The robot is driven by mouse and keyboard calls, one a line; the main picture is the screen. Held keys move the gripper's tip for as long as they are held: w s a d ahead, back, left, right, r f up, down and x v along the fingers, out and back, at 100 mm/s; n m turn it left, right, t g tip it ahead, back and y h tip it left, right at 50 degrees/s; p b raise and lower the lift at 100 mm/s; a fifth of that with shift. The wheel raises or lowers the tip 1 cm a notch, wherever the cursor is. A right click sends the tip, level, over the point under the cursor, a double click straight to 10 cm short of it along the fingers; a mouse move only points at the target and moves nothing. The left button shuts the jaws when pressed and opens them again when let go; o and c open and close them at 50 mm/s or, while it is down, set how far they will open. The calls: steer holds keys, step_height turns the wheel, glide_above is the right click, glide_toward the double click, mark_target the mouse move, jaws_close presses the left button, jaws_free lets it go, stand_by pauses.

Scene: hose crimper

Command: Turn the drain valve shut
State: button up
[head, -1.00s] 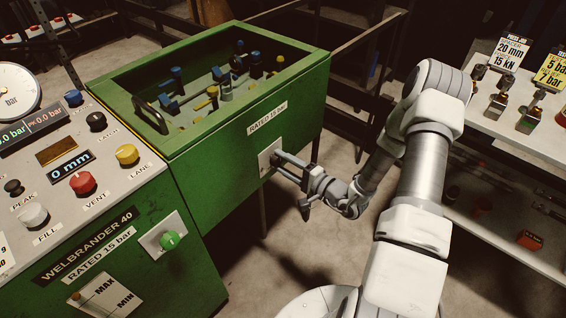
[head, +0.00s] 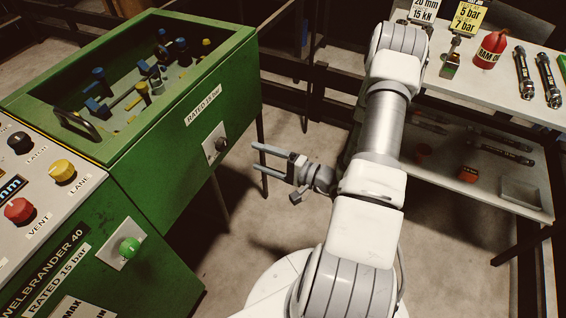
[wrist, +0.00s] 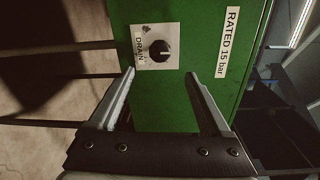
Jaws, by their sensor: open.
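The drain valve is a black round knob (wrist: 159,50) on a white plate marked DRAIN (wrist: 142,44), on the green tank's side. In the wrist view a light pointer line shows on the knob. In the head view the knob (head: 220,144) sits below the RATED 15 bar label. My gripper (head: 258,158) is open and empty, to the right of the knob and apart from it. In the wrist view my gripper's two fingers (wrist: 162,72) stand on either side, with the knob between and beyond their tips. Nothing hides the knob.
The green tank (head: 165,160) is open on top and holds several blue and yellow fittings. A control panel (head: 40,175) with coloured knobs adjoins it at left. A white shelf (head: 480,85) with a red bottle (head: 490,50) stands at right. Floor is clear between.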

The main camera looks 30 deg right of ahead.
steer(key=v, duration=0.6)
steer(key=shift+s+d, duration=0.2)
steer(key=shift+s, duration=0.15)
